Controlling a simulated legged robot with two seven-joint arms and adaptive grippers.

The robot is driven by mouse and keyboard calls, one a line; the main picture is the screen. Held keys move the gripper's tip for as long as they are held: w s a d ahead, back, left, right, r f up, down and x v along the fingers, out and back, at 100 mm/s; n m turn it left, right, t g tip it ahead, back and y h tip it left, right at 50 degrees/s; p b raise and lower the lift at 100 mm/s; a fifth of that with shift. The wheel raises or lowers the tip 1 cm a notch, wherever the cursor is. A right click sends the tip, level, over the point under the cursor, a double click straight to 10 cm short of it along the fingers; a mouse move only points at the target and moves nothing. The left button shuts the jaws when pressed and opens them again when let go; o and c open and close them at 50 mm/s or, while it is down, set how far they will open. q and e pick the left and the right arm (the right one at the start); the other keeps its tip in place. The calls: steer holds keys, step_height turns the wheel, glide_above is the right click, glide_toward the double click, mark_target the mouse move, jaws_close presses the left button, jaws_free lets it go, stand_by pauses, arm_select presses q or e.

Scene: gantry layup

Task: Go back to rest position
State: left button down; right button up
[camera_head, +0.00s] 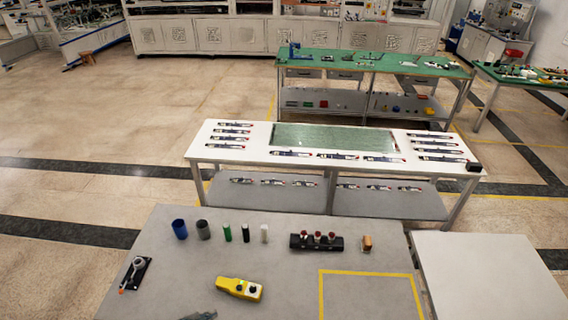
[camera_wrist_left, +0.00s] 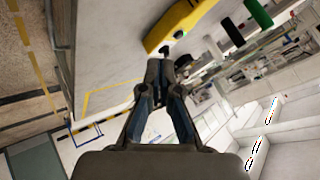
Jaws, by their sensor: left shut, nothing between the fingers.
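My left gripper (camera_head: 198,316) barely shows at the bottom edge of the head view, over the near grey table (camera_head: 160,285). In the left wrist view the same gripper (camera_wrist_left: 160,64) has its fingers together with nothing held. Its tips lie just below the yellow control box (camera_wrist_left: 178,22) in that picture; I cannot tell the gap between them. In the head view the yellow control box (camera_head: 240,289) lies on the table, to the right of and beyond the gripper. My right gripper is in neither view.
On the grey table stand a blue cup (camera_head: 180,229), several small cylinders (camera_head: 227,232), a black holder (camera_head: 316,242), an orange-brown block (camera_head: 367,243) and a black fixture (camera_head: 135,274). A yellow-taped area (camera_head: 322,297) is empty. Beyond is a white table (camera_head: 258,157).

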arm_select(q)
steer(key=s+d+n, duration=0.3)
steer(key=s+d, duration=0.1)
steer(key=d, duration=0.3)
steer(key=s+a+n+g+y, duration=0.2)
steer(key=s+n+g+y, duration=0.2)
steer(key=s+n, duration=0.8)
steer(key=s+a+f+m+g+b, duration=0.1)
steer(key=s+f+b, duration=0.15)
steer(key=f, duration=1.25)
steer(key=s+f+m+g+b, duration=0.1)
steer(key=s+f+m+b, duration=0.15)
steer(key=f, duration=1.25)
steer(key=s+a+f+b, duration=0.2)
steer(key=s+f+b, duration=0.1)
steer(key=s+f, duration=1.3)
steer(key=shift+s+a+f+g+b, duration=0.3)
steer(key=shift+a+f+g+b, duration=0.1)
steer(key=shift+f, duration=1.35)
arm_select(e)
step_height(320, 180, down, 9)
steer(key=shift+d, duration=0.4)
